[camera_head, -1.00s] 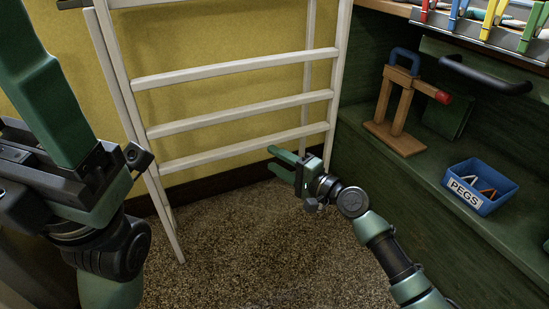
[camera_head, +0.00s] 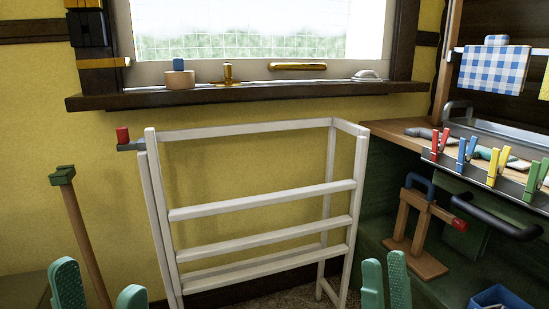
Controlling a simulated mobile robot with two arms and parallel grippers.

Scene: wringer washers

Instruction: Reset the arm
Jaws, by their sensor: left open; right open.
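My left gripper (camera_head: 98,291) shows at the bottom left in the head view, with its two green fingers apart and nothing between them. My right gripper (camera_head: 385,283) shows at the bottom, right of centre, with its green fingers pointing up, a narrow gap between them and nothing held. Only the fingers show; the rest of both arms is below the picture. A white drying rack (camera_head: 262,203) stands against the yellow wall beyond and between the grippers.
A green cabinet (camera_head: 385,178) with a wooden top is at right. It bears a wooden stand (camera_head: 415,228), a rail of coloured pegs (camera_head: 465,150) and a blue box (camera_head: 497,300). A wooden pole (camera_head: 85,235) leans at left. A window sill (camera_head: 250,94) runs behind.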

